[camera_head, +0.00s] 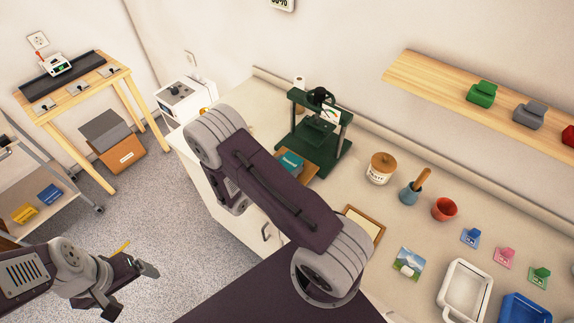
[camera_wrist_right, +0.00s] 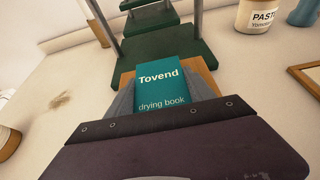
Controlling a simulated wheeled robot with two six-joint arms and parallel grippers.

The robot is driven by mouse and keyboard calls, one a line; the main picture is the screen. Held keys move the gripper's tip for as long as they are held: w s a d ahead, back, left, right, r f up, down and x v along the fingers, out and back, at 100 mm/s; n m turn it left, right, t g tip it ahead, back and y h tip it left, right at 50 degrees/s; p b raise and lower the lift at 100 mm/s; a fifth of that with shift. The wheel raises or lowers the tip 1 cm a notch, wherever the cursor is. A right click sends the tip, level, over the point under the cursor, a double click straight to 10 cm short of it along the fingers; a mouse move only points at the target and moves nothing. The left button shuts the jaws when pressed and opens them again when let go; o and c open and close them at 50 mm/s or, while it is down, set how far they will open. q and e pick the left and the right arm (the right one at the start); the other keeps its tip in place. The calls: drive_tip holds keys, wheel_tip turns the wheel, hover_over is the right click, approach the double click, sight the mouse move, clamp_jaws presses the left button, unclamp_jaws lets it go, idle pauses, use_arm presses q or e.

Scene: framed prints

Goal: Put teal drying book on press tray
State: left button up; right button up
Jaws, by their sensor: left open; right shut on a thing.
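The teal drying book (camera_wrist_right: 162,84), labelled "Tovend", is between the fingers of my right gripper (camera_wrist_right: 166,100) in the right wrist view, and the gripper is shut on it. It also shows in the head view (camera_head: 291,161), partly behind my right arm. A wooden board (camera_wrist_right: 207,78), seemingly the press tray, lies under or just behind the book, in front of the green press (camera_wrist_right: 160,43). I cannot tell whether book and board touch. The press stands on the counter in the head view (camera_head: 322,150). My left gripper (camera_head: 131,289) is open and empty over the floor.
A paste jar (camera_head: 380,170), a blue pot (camera_head: 410,193) and a red pot (camera_head: 444,209) stand right of the press. A wooden frame (camera_head: 378,222) lies nearer. White (camera_head: 448,300) and blue trays are at the lower right. A shelf (camera_head: 440,87) runs along the wall.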

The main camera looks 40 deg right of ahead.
drive_tip(key=shift+f, duration=0.15)
drive_tip(key=o, duration=1.7)
drive_tip(key=shift+c, duration=0.2)
